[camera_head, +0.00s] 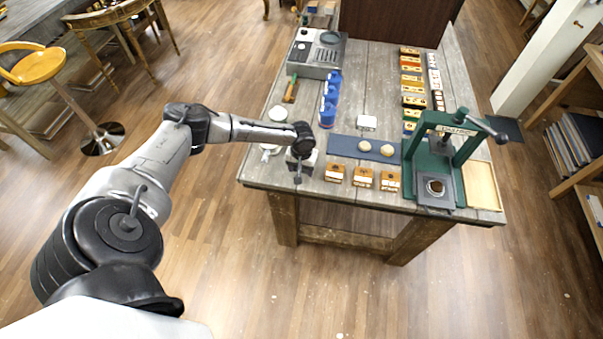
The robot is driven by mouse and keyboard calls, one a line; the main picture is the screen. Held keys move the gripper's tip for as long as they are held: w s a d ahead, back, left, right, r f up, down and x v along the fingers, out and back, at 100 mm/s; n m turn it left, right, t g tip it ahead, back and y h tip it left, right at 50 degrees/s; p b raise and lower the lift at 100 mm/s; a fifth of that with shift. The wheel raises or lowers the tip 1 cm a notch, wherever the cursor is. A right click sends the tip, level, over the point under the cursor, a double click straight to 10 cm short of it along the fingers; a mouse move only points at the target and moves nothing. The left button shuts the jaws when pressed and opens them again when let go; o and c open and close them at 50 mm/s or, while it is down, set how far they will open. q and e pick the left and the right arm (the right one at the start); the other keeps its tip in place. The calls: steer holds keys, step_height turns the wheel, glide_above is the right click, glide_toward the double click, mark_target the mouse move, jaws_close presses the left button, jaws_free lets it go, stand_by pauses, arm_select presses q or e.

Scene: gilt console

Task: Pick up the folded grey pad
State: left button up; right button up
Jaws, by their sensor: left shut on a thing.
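My left arm reaches in from the left to the near left corner of the wooden worktable (258,172). My left gripper (298,177) points down there and is shut on the folded grey pad (308,158), which shows as a small grey shape around the fingers. The wrist and fingers hide part of the pad, and I cannot tell whether it touches the tabletop. My right gripper is not in view.
A blue mat (343,146) with two round tan pieces lies to the right. A green press (430,160) stands at the right. Blue containers (327,112) stand behind. A grey machine (317,54) is farther back.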

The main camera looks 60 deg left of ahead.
arm_select(q)
steer(key=w+d+r, duration=0.3)
steer(key=d+r, duration=0.4)
steer(key=d, duration=0.4)
steer(key=shift+w+b, duration=0.25)
steer(key=shift+b, duration=0.1)
steer(key=o, duration=0.4)
steer(key=shift+c, duration=0.2)
steer(key=c, duration=0.3)
